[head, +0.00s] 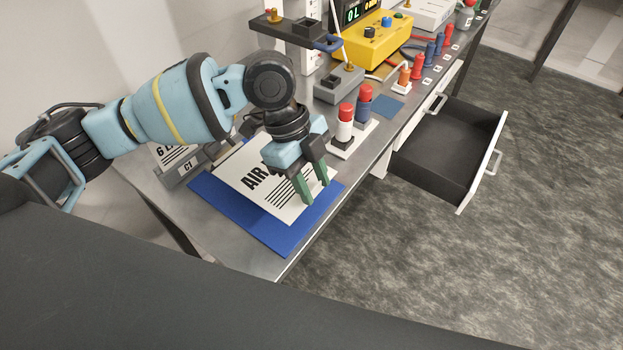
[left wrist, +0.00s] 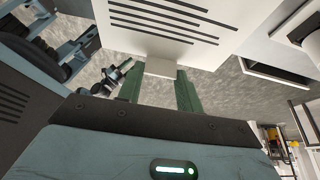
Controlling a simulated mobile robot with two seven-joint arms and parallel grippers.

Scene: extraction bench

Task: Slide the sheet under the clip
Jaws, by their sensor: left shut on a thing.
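A white sheet (head: 255,170) with large black "AIR" lettering and printed lines lies over a blue mat (head: 235,218) on the bench. My left gripper (head: 317,193) has its green fingers at the sheet's near right edge. In the left wrist view, the sheet (left wrist: 185,22) spreads out above the fingers, and a white tab (left wrist: 160,68) of it sits between the left gripper's fingertips (left wrist: 159,80). My left gripper is shut on it. A grey holder marked "G1" (head: 185,169) stands at the sheet's far left end; the clip itself is partly hidden by my arm.
A white and a blue bottle with red caps (head: 345,124) stand on a white base right behind the gripper. A stand with a dark arm (head: 290,32) and a yellow box (head: 375,38) are farther back. An open drawer (head: 440,150) juts out at right.

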